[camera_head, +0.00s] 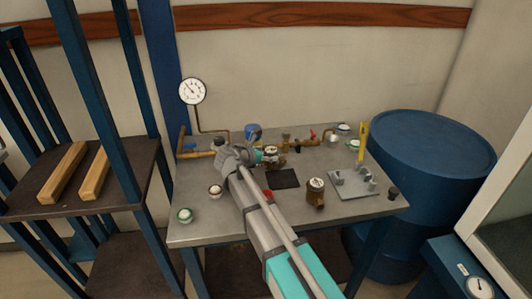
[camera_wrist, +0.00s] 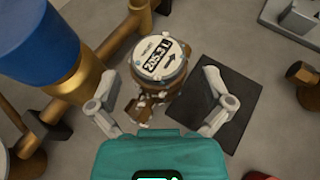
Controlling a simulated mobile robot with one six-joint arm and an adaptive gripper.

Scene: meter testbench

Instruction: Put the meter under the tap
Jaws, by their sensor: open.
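In the head view my gripper (camera_head: 262,156) is over the back of the bench, beside the meter (camera_head: 271,150), which is partly hidden. My gripper is open and empty. A brass pipe line with a red-handled valve (camera_head: 312,136) runs along the back; I cannot tell which fitting is the tap.
A dark square mat (camera_head: 283,178) lies near the meter. Another brass meter (camera_head: 316,188) and a grey fixture plate (camera_head: 352,186) stand to the right. A blue-topped brass fitting (camera_wrist: 45,40) is close left of my gripper.

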